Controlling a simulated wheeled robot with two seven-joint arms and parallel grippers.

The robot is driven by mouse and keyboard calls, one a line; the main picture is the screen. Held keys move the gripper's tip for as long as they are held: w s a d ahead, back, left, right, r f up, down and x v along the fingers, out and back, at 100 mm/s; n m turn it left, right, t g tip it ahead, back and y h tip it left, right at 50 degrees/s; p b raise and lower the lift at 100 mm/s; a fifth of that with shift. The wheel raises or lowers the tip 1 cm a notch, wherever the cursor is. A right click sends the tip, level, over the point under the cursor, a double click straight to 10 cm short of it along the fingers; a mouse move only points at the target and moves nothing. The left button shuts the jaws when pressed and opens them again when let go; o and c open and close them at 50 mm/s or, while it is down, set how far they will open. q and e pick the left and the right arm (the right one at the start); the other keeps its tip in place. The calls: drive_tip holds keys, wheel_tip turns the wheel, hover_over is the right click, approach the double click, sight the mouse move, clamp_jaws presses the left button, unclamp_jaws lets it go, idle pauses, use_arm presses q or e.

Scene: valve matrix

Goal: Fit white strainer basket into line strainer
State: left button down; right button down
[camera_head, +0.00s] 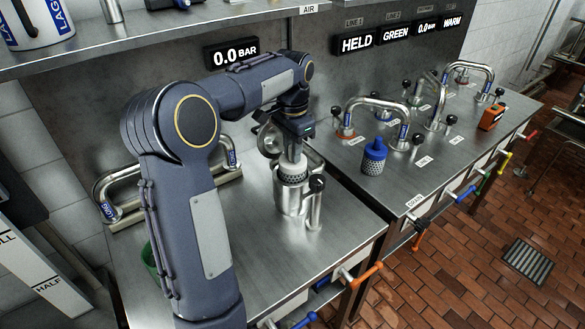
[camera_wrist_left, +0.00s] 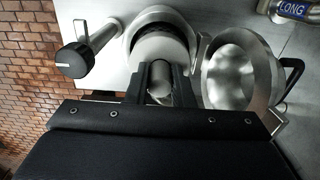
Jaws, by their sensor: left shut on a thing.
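My left gripper (camera_head: 293,146) points down over the steel line strainer (camera_head: 290,199) on the near bench. It is shut on the grey knob of the white strainer basket (camera_head: 292,168). In the left wrist view the fingers (camera_wrist_left: 159,88) pinch this knob, with the white top (camera_wrist_left: 152,48) around it. The basket is upright at the strainer's mouth, inside its metal rim (camera_wrist_left: 163,14) as seen from the wrist. Its lower part is hidden, so I cannot tell how deep it sits. The strainer's round lid (camera_wrist_left: 238,70) stands open beside the mouth. My right gripper is not in view.
A black-knobbed handle (camera_head: 316,186) stands at the strainer's right side. A blue-topped mesh basket (camera_head: 374,157) stands on the right bench, near bent pipes (camera_head: 376,104). Another bent pipe (camera_head: 105,202) lies at the left.

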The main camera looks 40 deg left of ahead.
use_arm(q)
drive_tip(key=shift+f, duration=2.05)
drive_tip(key=c, duration=1.3)
unclamp_jaws()
drive_tip(key=shift+f, duration=0.15)
drive_tip(key=shift+o, duration=0.2)
